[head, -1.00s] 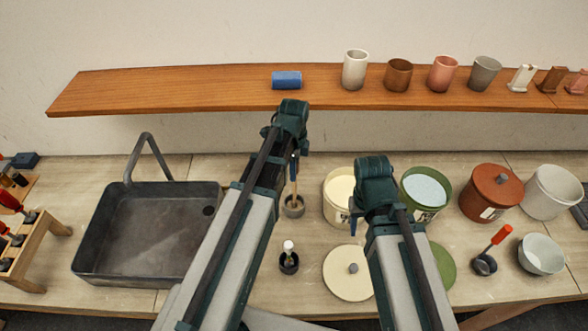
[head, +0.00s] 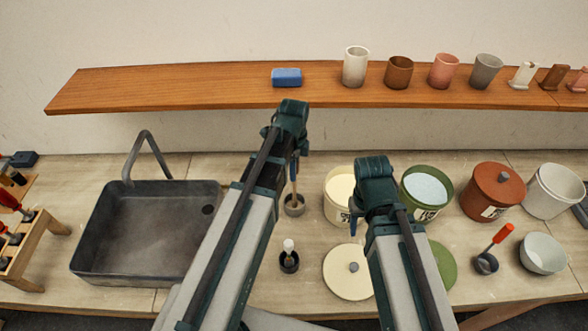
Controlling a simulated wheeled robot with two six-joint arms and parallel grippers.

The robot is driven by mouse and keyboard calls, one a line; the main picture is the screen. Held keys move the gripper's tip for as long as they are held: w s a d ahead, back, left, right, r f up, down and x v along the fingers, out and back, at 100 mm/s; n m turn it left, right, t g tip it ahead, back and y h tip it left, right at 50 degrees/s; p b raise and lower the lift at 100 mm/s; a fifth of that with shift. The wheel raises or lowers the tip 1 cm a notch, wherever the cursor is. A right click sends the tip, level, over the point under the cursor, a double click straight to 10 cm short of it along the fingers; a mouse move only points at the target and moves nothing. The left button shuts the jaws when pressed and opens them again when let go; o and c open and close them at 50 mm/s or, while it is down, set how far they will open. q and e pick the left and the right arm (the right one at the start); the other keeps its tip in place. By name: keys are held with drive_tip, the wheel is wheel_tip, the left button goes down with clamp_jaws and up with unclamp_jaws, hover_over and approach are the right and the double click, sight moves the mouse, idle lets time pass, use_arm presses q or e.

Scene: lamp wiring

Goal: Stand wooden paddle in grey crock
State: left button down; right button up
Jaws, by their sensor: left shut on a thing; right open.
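My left gripper (head: 293,158) points down over the table, mostly hidden behind its own arm. It is shut on the wooden paddle (head: 294,182), which shows as a thin, near-upright tan strip below it. The paddle's lower end meets a small round grey crock (head: 294,207) on the table. I cannot tell whether the tip is inside the rim or just in front of it. My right gripper (head: 355,215) is open, largely hidden by its own wrist, beside the tub of cream contents.
A cream tub (head: 338,207), a green tub (head: 428,187) and a lidded red-brown pot (head: 492,192) stand right. A dark cup (head: 288,263) with a white-tipped tool stands in front of the crock. The sink (head: 145,240) is left; a shelf (head: 190,88) runs behind.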

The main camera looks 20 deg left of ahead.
use_arm(q)
drive_tip(key=shift+f, duration=0.15)
drive_tip(key=c, duration=0.5)
unclamp_jaws()
wheel_tip(320, 180, up, 14)
drive_tip(key=p, duration=1.3)
drive_tip(key=shift+p, duration=0.4)
drive_tip(key=shift+f, duration=0.1)
